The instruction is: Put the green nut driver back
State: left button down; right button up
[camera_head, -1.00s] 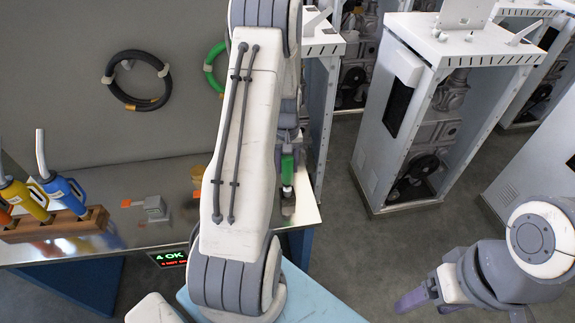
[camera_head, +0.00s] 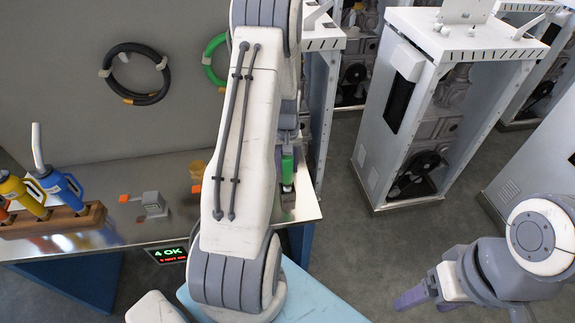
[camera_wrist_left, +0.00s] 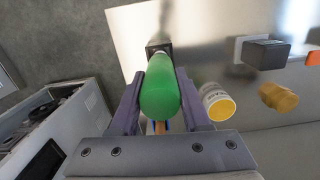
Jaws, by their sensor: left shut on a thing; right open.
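The green nut driver (camera_head: 287,168) is upright at the right end of the metal table in the head view, low over a small dark holder (camera_head: 288,199). My left gripper (camera_wrist_left: 160,82) is shut around its green handle (camera_wrist_left: 160,98) in the left wrist view. The driver's lower end meets the dark holder there (camera_wrist_left: 157,47); how deep it sits is hidden. In the head view my own arm hides most of the left gripper. My right gripper (camera_head: 412,299) is open and empty at the lower right, away from the table.
A wooden rack (camera_head: 60,224) with yellow and blue bottles stands at the table's left. A grey block with an orange part (camera_head: 152,205) lies mid-table. A white-and-yellow tub (camera_wrist_left: 217,103) stands near the driver. White cabinets (camera_head: 400,110) stand at right.

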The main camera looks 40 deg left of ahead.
pick_arm(q)
jog(key=shift+f+b, duration=0.55)
jog(key=shift+f, duration=0.3)
jog(key=shift+c, duration=1.4)
grip_release()
jog(key=r, duration=0.3)
jog(key=r+b, duration=0.1)
jog(key=r, duration=0.3)
jog(key=r+b, duration=0.1)
jog(key=r, duration=0.2)
jog(key=shift+w+a+r, duration=0.2)
jog(key=shift+a, duration=0.05)
jog(key=shift+d, duration=0.1)
